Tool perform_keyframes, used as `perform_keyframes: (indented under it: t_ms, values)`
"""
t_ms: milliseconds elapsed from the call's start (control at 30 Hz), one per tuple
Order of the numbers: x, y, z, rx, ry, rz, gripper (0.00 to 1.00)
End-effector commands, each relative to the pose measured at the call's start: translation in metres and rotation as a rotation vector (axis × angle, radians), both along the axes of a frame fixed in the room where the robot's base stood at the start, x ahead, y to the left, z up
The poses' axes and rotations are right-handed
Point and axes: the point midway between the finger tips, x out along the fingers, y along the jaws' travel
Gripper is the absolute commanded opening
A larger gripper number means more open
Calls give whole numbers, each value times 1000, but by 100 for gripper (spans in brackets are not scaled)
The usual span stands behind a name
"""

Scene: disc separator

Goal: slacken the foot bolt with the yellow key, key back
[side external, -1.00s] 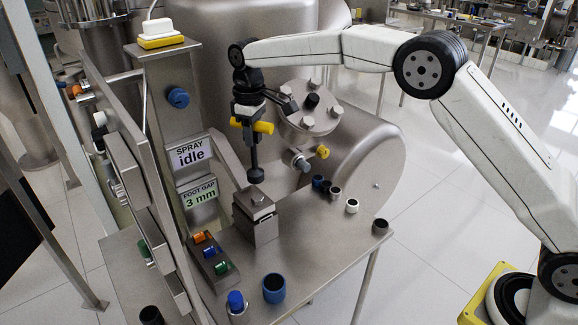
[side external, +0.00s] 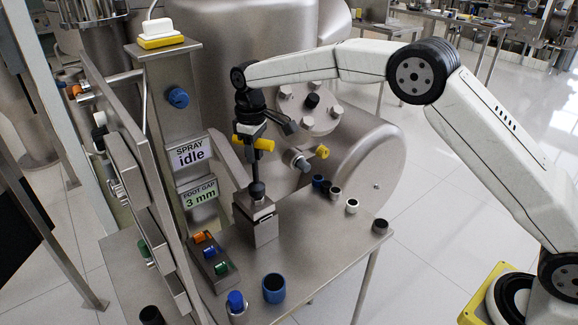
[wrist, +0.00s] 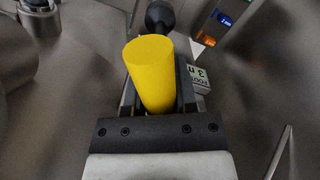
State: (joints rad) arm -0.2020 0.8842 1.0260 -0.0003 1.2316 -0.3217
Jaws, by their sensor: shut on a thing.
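My gripper (side external: 251,130) is shut on the yellow key (side external: 262,143), a T-shaped tool with a yellow crossbar and a dark shaft. In the wrist view the yellow handle (wrist: 150,72) sits between the jaws. The key stands upright, and its dark socket end (side external: 257,189) is at the top of the steel foot block (side external: 256,220). The foot bolt is hidden under the socket, so I cannot tell whether the socket is fully seated on it. The foot gap sign (side external: 199,192) reads 3 mm.
The spray sign (side external: 190,153) reads idle. A rack (side external: 213,262) with orange, blue and green pieces stands left of the block. A blue cup (side external: 274,288) stands in front, and several small sockets (side external: 335,193) lie at right. A flanged tank (side external: 365,165) rises behind.

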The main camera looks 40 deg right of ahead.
Motion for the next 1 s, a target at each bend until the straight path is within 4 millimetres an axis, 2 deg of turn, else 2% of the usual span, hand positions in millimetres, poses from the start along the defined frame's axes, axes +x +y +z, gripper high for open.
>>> perform_keyframes:
  t_ms: [567,767,1000]
  values:
    - [0,0,0,0,-2,-7,0]
    - [0,0,0,0,-2,-96,0]
    - [0,0,0,0,-2,-283,0]
